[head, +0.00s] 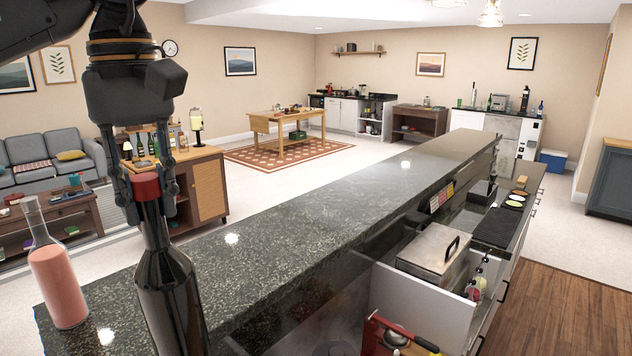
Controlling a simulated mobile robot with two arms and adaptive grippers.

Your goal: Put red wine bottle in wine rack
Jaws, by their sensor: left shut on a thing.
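A dark wine bottle (172,285) with a red top stands upright in the left foreground. My left gripper (148,187) comes down from above and is shut on the bottle's red neck. The bottle's base is cut off by the lower edge, so I cannot tell whether it touches the counter. I cannot make out a wine rack for certain in this view. My right gripper is not in view.
A clear bottle of pink liquid (60,280) stands on the dark speckled counter (290,235), left of the wine bottle. The counter beyond is clear. Right of it, lower, are a metal lidded box (433,252), an open white drawer (415,302) and a red-framed item (372,335).

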